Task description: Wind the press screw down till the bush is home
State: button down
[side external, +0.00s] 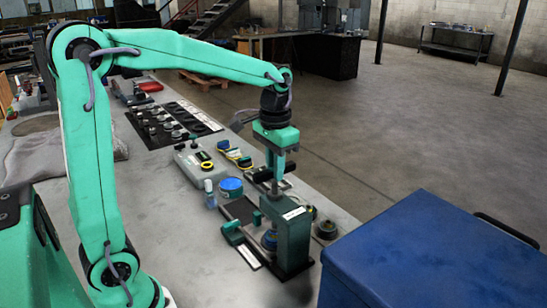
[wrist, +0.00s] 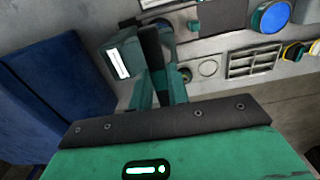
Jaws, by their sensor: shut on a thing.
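The press (side external: 292,235) is a green upright frame with a white label, standing on a dark base on the bench. In the wrist view, my gripper's green fingers (wrist: 161,88) reach toward the press's labelled green top (wrist: 121,60).
A large blue box (side external: 430,255) stands to the right of the bench. A blue-topped tin (side external: 231,186), a small bottle (side external: 209,192) and a grey case (side external: 196,165) stand left of the press. A dark tray of parts (side external: 170,122) lies farther back. The front-left bench is clear.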

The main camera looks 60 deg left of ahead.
jog(key=m, duration=0.4)
jog(key=shift+f+m, duration=0.1)
jog(key=shift+m, duration=0.6)
jog(key=m, duration=0.3)
jog(key=shift+f+m, duration=0.1)
jog(key=shift+m, duration=1.1)
jog(key=shift+m, duration=0.8)
jog(key=shift+f+m, duration=0.15)
jog(key=shift+m, duration=1.85)
